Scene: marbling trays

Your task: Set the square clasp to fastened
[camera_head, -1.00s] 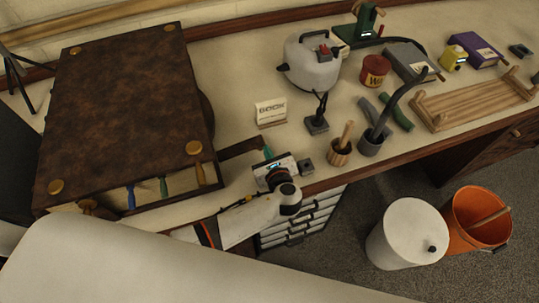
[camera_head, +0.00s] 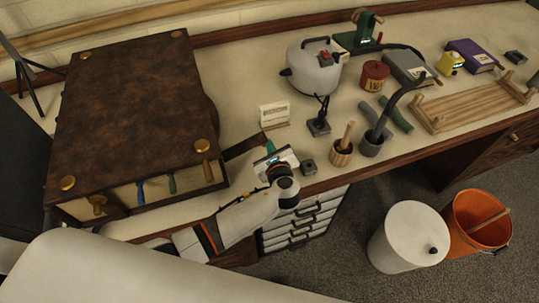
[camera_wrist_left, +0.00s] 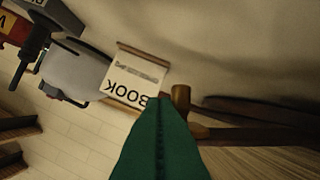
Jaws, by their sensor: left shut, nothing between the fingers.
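A huge brown book (camera_head: 130,105) with brass studs lies on the bench at the left. A dark strap (camera_head: 240,148) juts out from its right front corner, away from the book; it looks like an open clasp, though I cannot make out a square shape. In the left wrist view this bar (camera_wrist_left: 245,133) has a wooden knob (camera_wrist_left: 182,98) at its end. My left gripper (camera_head: 268,146) has green fingers, shut and empty, near the strap's outer end. In the left wrist view the gripper (camera_wrist_left: 158,103) covers part of the knob area; contact cannot be told. My right gripper is out of view.
A second strap with a wooden knob (camera_head: 97,203) is at the book's front left. Blue and green tabs (camera_head: 140,190) stick out between.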

